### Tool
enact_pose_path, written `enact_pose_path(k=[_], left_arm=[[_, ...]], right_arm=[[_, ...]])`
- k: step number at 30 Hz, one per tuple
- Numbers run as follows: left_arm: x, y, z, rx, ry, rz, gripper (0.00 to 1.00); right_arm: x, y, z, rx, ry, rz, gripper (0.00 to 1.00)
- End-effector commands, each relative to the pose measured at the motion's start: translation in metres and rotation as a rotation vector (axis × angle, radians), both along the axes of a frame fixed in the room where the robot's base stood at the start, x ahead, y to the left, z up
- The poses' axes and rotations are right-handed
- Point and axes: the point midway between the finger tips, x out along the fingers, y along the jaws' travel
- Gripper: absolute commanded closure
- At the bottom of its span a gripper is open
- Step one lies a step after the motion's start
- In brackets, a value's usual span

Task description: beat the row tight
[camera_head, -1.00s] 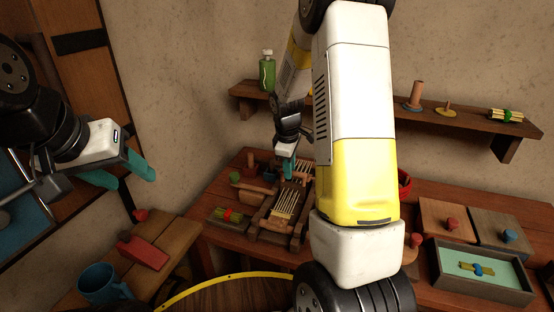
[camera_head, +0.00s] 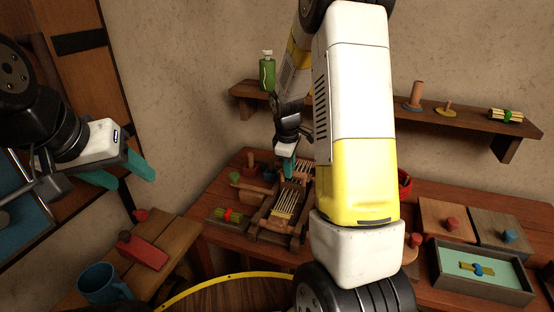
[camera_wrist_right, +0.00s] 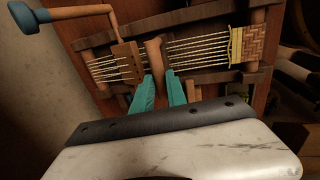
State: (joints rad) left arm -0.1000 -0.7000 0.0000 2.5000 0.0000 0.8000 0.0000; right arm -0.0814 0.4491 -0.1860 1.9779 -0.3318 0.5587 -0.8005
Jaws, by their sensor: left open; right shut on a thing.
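A small wooden loom (camera_head: 284,207) with pale warp strings stands on the table in the head view. In the right wrist view the strings (camera_wrist_right: 200,52) cross between wooden bars, with a woven band (camera_wrist_right: 252,45) at the right end. My right gripper (camera_head: 289,172) is over the loom's far part. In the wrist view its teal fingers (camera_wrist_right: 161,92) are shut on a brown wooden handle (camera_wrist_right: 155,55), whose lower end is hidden. A brown slatted comb piece (camera_wrist_right: 128,62) stands across the strings beside it. My left gripper (camera_head: 122,172) is open and empty at the left.
A crank with a blue knob (camera_wrist_right: 22,17) sticks out beside the loom. A tied bundle (camera_head: 231,215) lies left of the loom. A lined tray (camera_head: 440,272) stands at right.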

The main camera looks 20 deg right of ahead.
Motion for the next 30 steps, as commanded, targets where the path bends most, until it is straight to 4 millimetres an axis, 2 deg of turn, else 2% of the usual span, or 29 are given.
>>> enact_pose_path(k=[17,20,26,30], left_arm=[[0.000,0.000,0.000,0.000,0.000,0.000,0.46],[0.000,0.000,0.000,0.000,0.000,0.000,0.46],[0.000,0.000,0.000,0.000,0.000,0.000,0.46],[0.000,0.000,0.000,0.000,0.000,0.000,0.46]], right_arm=[[-0.001,0.001,0.001,0.000,-0.002,0.000,1.00],[-0.011,0.008,0.001,0.000,0.000,0.003,1.00],[-0.045,0.032,0.001,0.000,0.000,0.005,1.00],[-0.056,0.039,0.001,0.002,-0.002,0.002,1.00]])
